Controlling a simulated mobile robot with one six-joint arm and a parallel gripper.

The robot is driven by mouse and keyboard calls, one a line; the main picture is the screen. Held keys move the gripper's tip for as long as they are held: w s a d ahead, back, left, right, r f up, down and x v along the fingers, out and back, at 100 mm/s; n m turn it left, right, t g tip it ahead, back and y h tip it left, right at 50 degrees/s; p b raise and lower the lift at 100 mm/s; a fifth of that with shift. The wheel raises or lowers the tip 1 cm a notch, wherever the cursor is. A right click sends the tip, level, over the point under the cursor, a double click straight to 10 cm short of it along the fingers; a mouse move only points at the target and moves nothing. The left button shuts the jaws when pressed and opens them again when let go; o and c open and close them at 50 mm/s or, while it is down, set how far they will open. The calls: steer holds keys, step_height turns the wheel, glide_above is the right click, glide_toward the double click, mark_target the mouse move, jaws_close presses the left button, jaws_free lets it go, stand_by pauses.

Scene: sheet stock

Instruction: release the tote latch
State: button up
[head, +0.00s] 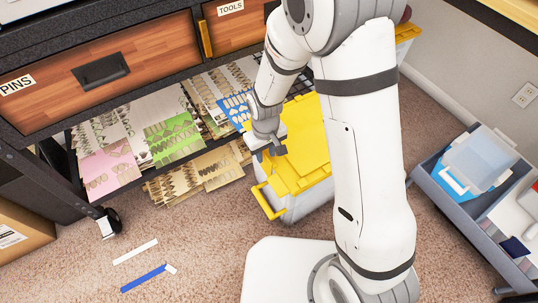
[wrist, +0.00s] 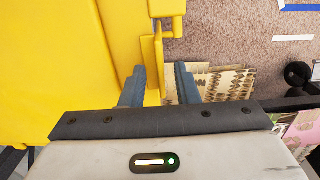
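The tote (head: 303,206) stands on the carpet with a pale grey body and a yellow lid (head: 308,135), which lies flat on it; the lid fills the left of the wrist view (wrist: 45,65). A narrow upright yellow piece, which looks like the latch (wrist: 152,66), is on the tote's edge. My gripper (wrist: 160,72) is open, one finger on the lid side of this piece and the other beyond its outer side, with a gap there. I cannot tell if the left finger touches it. In the head view, my gripper (head: 270,151) is at the lid's left edge.
A workbench with drawers (head: 101,70) stands at left, with cut sheets (head: 170,139) on its low shelf beside the tote. A grey cart (head: 452,205) with a blue bin is at right. White and blue strips (head: 144,278) lie on open carpet.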

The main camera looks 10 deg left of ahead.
steer(key=shift+f, duration=0.15)
steer(key=shift+c, duration=0.2)
jaws_close()
stand_by(0.3)
